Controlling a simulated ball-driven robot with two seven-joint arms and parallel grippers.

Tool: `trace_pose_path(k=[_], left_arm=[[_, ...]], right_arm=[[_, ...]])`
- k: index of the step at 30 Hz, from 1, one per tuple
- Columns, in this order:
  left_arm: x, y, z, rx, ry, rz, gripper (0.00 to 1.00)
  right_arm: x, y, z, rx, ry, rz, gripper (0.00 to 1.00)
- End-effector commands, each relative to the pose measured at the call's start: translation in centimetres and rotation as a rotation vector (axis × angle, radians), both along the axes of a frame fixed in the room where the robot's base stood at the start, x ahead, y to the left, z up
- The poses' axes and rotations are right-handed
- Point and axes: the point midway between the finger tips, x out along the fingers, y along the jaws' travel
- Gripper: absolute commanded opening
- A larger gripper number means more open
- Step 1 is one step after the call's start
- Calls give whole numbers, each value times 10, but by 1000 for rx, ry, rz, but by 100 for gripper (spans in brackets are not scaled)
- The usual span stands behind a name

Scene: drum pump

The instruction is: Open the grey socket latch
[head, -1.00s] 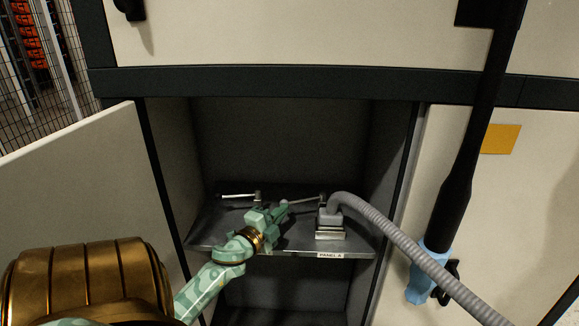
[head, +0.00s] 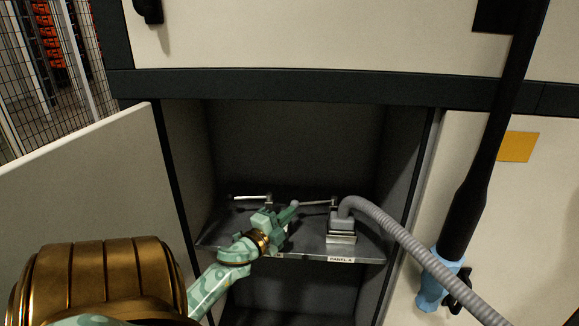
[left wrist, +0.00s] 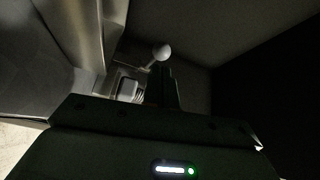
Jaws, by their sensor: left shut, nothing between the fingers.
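A grey socket (head: 342,224) with a metal base stands on the cabinet shelf, and a ribbed grey hose (head: 400,240) runs out of it to the right. The latch (head: 317,203), a thin grey lever, points left from the back of the socket. My left gripper (head: 288,213) is shut and empty, with its fingertips close to the lever's round end. In the left wrist view a pale ball knob (left wrist: 161,52) shows just beyond the fingers (left wrist: 162,85); whether they touch it I cannot tell. My right gripper is not in view.
A metal shelf (head: 355,250) labelled PANEL A lies inside the open cabinet. Another thin lever (head: 248,197) lies at the shelf's back left. The open door (head: 80,180) is at left. A black bar (head: 480,170) with a light-blue end hangs at right.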

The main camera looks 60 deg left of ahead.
Motion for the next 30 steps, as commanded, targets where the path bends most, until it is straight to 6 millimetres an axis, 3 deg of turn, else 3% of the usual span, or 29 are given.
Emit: trace_pose_path(k=[16,22,30], left_arm=[[-117,-39,-8,-2,2,4,0],[-138,-46,-9,0,0,3,0],[-143,-48,-9,1,1,2,0]], right_arm=[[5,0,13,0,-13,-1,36],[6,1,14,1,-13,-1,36],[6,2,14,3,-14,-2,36]])
